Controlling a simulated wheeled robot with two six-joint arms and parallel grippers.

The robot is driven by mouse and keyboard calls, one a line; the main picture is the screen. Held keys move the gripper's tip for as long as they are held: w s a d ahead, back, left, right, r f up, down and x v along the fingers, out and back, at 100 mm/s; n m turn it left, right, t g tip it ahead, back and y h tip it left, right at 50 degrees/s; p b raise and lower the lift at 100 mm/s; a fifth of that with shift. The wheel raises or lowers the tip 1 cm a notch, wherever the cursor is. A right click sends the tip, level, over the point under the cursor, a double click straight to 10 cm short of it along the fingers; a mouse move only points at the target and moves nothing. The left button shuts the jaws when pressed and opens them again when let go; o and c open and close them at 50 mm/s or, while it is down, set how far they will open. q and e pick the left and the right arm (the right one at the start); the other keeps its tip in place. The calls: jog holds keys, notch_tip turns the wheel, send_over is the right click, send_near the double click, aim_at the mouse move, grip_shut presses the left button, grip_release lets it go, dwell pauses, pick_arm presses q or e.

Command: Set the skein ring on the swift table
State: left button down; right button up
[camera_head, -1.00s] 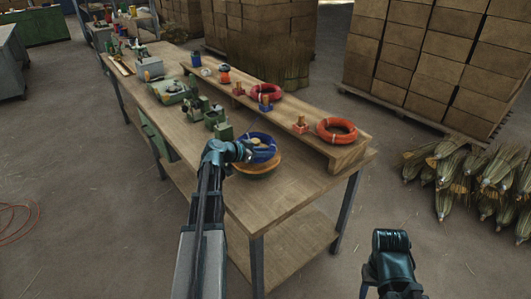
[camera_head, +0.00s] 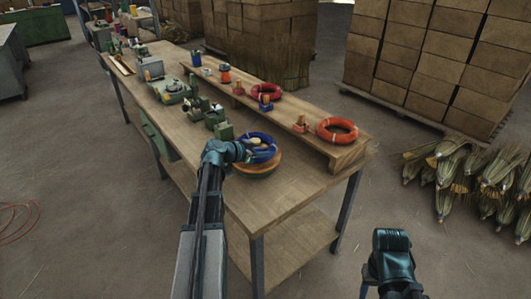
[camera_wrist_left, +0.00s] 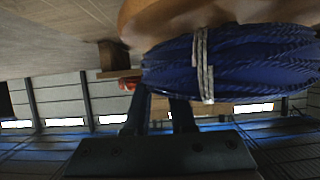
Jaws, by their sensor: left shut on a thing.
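The skein ring (camera_head: 266,139) is a thick blue coil with pale ties. My left gripper (camera_head: 248,154) is shut on its near left side. The ring is over the round wooden swift table (camera_head: 272,168), which has a green part below. In the left wrist view the blue ring (camera_wrist_left: 250,62) lies close against the wooden disc (camera_wrist_left: 170,18). I cannot tell whether its full weight rests there. The gripper fingers (camera_wrist_left: 160,112) reach to the ring's edge. My right arm shows at lower right, but its fingers do not show.
A raised shelf on the workbench (camera_head: 290,195) holds an orange ring (camera_head: 337,130), a dark red ring (camera_head: 265,91) and small blocks with wooden pegs. Green machines (camera_head: 217,122) stand left of the swift table. The bench's near right end is clear.

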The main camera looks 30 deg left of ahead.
pick_arm(q)
jog(key=shift+f+b, duration=0.5)
jog(key=c, duration=1)
grip_release()
jog(key=shift+c, duration=0.2)
jog(key=shift+s+r, duration=0.1)
jog(key=p+v, duration=0.4)
jog(key=v, duration=0.6)
jog(key=shift+s+a+p, duration=0.2)
jog(key=shift+s+p, duration=0.15)
jog(key=shift+r, duration=0.1)
